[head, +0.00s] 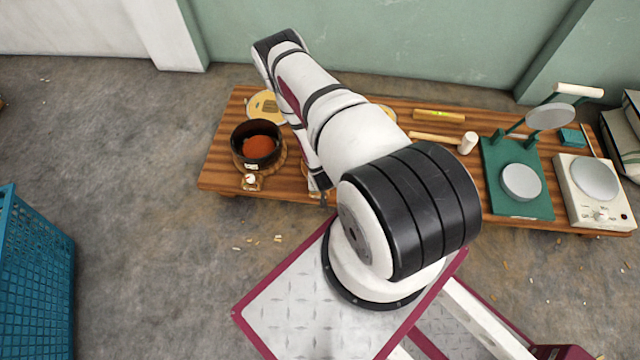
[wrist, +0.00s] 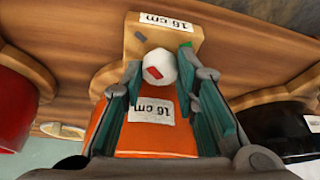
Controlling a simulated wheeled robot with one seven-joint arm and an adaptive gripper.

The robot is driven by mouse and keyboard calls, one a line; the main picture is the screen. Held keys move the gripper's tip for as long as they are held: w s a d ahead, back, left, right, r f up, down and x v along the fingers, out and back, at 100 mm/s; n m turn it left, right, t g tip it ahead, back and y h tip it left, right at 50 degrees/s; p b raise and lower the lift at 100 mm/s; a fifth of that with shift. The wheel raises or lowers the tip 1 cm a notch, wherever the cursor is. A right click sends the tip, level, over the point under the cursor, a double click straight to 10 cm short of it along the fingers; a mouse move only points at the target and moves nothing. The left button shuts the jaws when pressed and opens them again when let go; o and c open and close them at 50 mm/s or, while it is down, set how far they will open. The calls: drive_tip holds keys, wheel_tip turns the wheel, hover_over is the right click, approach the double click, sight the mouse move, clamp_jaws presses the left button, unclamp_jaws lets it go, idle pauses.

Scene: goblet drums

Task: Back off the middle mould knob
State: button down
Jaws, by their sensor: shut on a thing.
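The middle mould (wrist: 100,138) is orange, with a "16 cm" label on its side, and sits at the centre of the wrist view. Its knob (wrist: 158,65) is white and round with a red mark, in front of a wooden block that also carries a "16 cm" label. My gripper (wrist: 160,70) is shut on the knob, with a teal-padded finger on each side of it. In the head view my arm hides the middle mould and its knob.
A black mould (head: 252,130) with orange-red contents stands left on the wooden bench (head: 215,165), with its own white knob (head: 250,179). A red mould (wrist: 14,105) is on the other side. A mallet (head: 467,143) and a green stand (head: 515,205) lie right.

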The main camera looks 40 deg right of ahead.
drive_tip(key=shift+n, duration=0.3)
drive_tip(key=c, duration=1.6)
unclamp_jaws()
drive_tip(key=shift+o, duration=0.2)
drive_tip(key=v, duration=1.2)
drive_tip(key=shift+s, duration=0.1)
